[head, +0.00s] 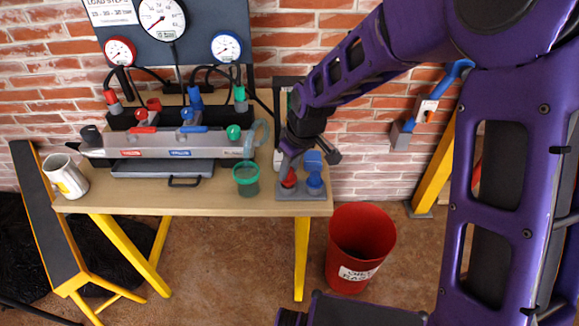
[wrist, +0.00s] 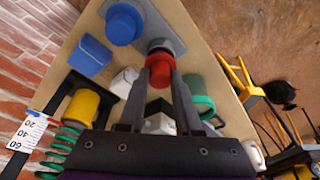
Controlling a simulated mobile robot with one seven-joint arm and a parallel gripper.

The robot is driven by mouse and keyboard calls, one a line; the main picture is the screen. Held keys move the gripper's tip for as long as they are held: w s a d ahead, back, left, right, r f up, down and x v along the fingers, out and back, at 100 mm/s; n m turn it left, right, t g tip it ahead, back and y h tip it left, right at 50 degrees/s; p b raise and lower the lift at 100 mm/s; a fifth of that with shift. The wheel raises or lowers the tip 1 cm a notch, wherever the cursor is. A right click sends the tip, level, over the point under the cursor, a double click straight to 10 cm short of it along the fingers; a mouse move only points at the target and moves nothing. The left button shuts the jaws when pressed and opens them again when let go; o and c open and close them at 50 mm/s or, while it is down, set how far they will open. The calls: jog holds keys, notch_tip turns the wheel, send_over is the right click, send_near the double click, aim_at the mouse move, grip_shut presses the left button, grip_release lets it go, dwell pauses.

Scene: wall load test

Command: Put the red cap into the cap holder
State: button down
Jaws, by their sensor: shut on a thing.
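The red cap (head: 289,179) is between the fingertips of my gripper (head: 290,168) at the grey cap holder (head: 300,194), near the table's right end. In the wrist view the red cap (wrist: 160,68) shows between the two fingers of my gripper (wrist: 160,82), which are shut on it. The grey holder (wrist: 163,20) lies just beyond the cap. I cannot tell whether the cap is seated in it or just above it. A blue cap (head: 314,181) stands in the holder beside the red one, and also shows in the wrist view (wrist: 123,25).
A green funnel-like cup (head: 246,173) stands left of the holder. A blue block (head: 312,158) sits behind it. The metal manifold (head: 165,145) with hoses fills the table's left and middle. A red bin (head: 360,245) stands on the floor at right. A mug (head: 67,178) is at far left.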

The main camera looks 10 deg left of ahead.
jog(key=shift+f, duration=0.1)
dwell(0.3)
jog(key=shift+f+b, duration=0.45)
jog(key=shift+f, duration=0.05)
jog(key=shift+f, duration=0.15)
dwell(0.4)
jog(key=shift+c, duration=0.2)
grip_release()
dwell(0.4)
jog(key=shift+r+p, duration=3.05)
jog(key=shift+r, duration=1)
